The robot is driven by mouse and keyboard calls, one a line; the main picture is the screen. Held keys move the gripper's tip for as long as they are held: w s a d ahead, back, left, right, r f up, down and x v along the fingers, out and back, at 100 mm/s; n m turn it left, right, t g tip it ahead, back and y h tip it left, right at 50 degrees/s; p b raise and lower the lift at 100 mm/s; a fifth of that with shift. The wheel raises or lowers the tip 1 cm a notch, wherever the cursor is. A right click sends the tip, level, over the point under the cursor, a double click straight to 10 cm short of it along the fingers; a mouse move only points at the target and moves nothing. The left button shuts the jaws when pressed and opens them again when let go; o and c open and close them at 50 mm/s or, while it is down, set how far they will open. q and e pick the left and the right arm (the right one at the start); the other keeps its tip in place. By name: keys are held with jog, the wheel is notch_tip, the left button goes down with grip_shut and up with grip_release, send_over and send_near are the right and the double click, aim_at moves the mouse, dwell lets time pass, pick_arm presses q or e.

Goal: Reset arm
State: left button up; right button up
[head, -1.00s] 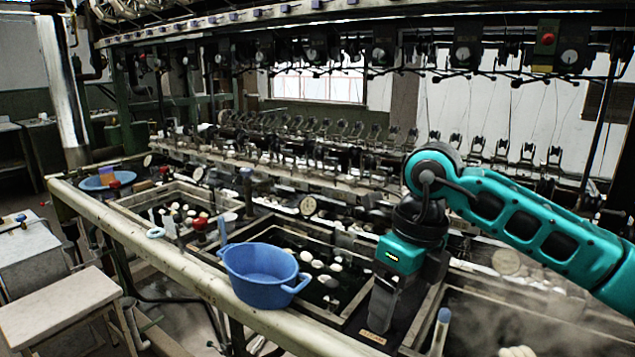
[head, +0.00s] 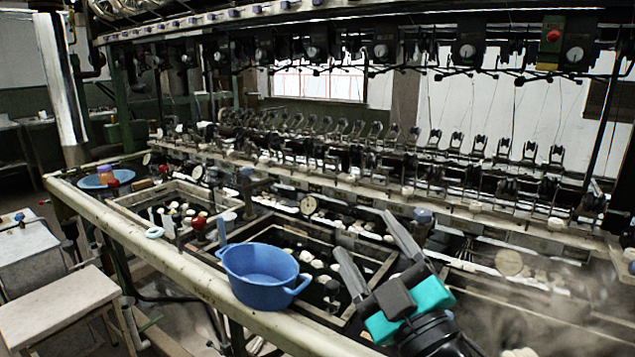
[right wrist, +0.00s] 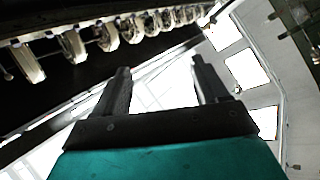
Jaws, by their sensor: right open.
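My right gripper (head: 370,245) is at the lower middle right of the head view, with its two fingers spread and pointing up and away. Nothing is between the fingers. The right wrist view also shows the open, empty fingers (right wrist: 160,85), with bright windows behind them. My left gripper does not show. A blue basin (head: 262,272) with handles stands on the front rail, left of the right gripper and apart from it.
Dark water basins (head: 300,245) with several white cocoons line the bench behind the front rail (head: 170,255). A reeling machine with many spindles (head: 380,140) stands behind. A stool (head: 60,305) is at lower left. Steam rises at right.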

jog(key=s+d+f+m+g+h, duration=0.35)
jog(key=d+f+m+h, duration=0.2)
jog(key=f, duration=0.45)
jog(key=s+d+f+m+g+h, duration=0.35)
jog(key=d+f+m+g, duration=0.2)
jog(key=f, duration=0.45)
jog(key=s+d+f+m+g, duration=0.1)
jog(key=s+f+g, duration=0.35)
jog(key=s, duration=0.35)
jog(key=s+d+f+g, duration=0.2)
jog(key=s+f+g, duration=0.3)
jog(key=s, duration=0.4)
jog(key=w+a+f+t+y, duration=0.1)
jog(key=w+a+f+t, duration=0.2)
jog(key=w+f+t, duration=0.5)
jog(key=shift+a+f+n+t, duration=0.15)
jog(key=shift+f+n+t, duration=0.2)
jog(key=shift+f, duration=0.3)
